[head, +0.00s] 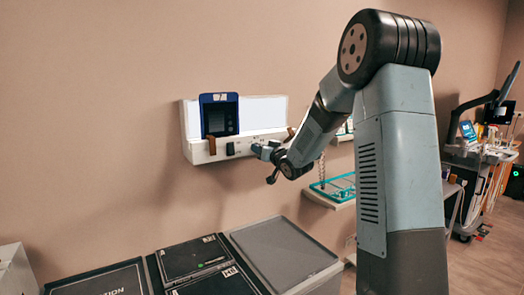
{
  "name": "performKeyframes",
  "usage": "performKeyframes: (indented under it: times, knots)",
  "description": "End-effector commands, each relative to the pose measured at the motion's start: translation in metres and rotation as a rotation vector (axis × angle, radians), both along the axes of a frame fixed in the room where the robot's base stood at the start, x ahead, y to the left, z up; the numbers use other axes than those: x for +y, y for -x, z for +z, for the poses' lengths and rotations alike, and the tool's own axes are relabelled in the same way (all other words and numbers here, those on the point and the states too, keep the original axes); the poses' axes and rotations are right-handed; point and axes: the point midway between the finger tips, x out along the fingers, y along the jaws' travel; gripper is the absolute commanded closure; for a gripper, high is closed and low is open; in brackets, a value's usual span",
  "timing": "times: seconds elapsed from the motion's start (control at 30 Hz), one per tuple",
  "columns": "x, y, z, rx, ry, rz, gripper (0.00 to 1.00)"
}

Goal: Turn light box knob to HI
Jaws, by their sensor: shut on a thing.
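The light box (264,112) hangs on the wall, with a white lit panel and a pale control strip along its lower front. A dark rocker switch (230,149) sits on that strip, left of my gripper. My gripper (254,149) reaches the strip from the right and is shut on the knob at the strip's right part. The knob is hidden behind the gripper, so its pointer and the HI mark cannot be read.
A blue-framed device (219,115) stands against the box's left part. A brown clip (212,145) is below it. A teal tray (336,187) rests on a wall shelf at right. Dark cases (192,258) and a grey-topped unit (283,250) stand below. A medical cart (482,150) is far right.

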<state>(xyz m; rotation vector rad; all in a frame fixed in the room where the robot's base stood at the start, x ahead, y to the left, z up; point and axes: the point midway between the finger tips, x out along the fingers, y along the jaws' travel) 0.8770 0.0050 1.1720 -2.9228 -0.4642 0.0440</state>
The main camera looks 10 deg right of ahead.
Motion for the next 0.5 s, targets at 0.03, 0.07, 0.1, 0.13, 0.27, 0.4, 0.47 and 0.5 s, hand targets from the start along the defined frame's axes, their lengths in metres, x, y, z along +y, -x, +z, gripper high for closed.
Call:
performKeyframes:
  times: [0.03,0.07,0.1,0.13,0.27,0.4,0.47,0.5]
  knots:
    - [-0.0028,-0.0004,0.0000,0.013,-0.040,-0.004,0.95]
    - [-0.0028,-0.0004,0.0000,0.022,-0.068,-0.004,0.95]
    - [-0.0028,-0.0004,0.0000,0.034,-0.104,-0.004,0.95]
    - [-0.0027,-0.0005,0.0000,0.042,-0.130,-0.004,0.95]
    - [-0.0035,-0.0005,-0.0001,0.081,-0.248,-0.005,0.95]
    - [-0.0032,-0.0006,-0.0002,0.122,-0.376,-0.005,0.95]
    - [-0.0037,-0.0006,-0.0003,0.139,-0.430,-0.006,0.95]
    - [-0.0042,-0.0006,-0.0003,0.151,-0.466,-0.007,0.95]
